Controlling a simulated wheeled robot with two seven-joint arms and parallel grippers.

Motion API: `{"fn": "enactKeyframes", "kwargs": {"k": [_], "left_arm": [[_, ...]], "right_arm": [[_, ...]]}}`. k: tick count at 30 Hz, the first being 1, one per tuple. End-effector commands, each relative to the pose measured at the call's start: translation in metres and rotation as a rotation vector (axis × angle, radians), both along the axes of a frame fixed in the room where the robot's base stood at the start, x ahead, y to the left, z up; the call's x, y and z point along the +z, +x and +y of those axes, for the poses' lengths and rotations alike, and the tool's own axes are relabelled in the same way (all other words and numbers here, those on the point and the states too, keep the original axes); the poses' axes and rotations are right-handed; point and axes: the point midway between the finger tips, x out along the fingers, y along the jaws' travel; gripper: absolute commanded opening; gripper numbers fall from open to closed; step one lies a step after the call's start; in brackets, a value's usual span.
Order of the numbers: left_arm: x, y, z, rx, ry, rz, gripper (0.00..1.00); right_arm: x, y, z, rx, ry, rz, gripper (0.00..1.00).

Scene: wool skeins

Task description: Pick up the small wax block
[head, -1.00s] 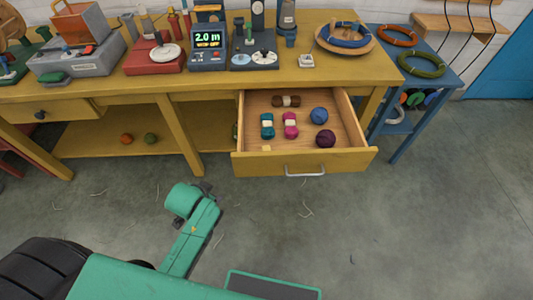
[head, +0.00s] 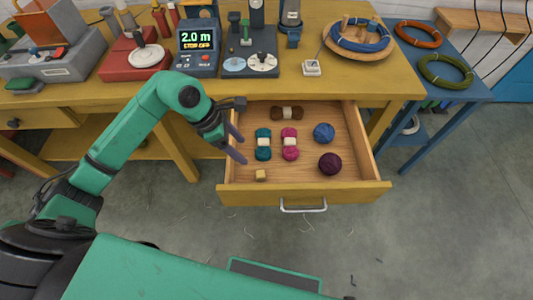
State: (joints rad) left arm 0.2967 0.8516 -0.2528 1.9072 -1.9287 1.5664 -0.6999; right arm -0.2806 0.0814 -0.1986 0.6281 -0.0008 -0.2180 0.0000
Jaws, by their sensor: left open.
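The small wax block (head: 261,175) is a pale yellow cube. It lies in the front left corner of the open drawer (head: 345,190), close to the front panel. My left gripper (head: 238,148) is at the drawer's left side, above and behind the block. Its dark fingers are apart with nothing visible between them, and they do not touch the block. My right gripper is out of view.
In the drawer lie a teal skein (head: 263,144), a pink skein (head: 290,144), a brown skein (head: 287,113), a blue ball (head: 324,133) and a dark purple ball (head: 330,163). The yellow bench top (head: 370,86) overhangs the drawer's back.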

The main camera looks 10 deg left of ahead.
Motion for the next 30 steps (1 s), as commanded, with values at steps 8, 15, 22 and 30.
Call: {"fn": "enactKeyframes", "kwargs": {"k": [8,15,22,30], "left_arm": [[-0.051,0.004,-0.016,-0.003,0.015,0.018,0.72],[-0.090,0.010,-0.031,-0.002,0.016,0.014,0.72],[-0.129,0.014,-0.046,0.000,0.015,0.014,0.72],[-0.137,0.016,-0.047,-0.001,0.018,0.011,0.72]], "right_arm": [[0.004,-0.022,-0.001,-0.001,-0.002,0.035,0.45],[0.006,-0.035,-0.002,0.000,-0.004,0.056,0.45],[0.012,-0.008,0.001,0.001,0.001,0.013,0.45],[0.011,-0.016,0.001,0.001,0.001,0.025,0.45]]}}
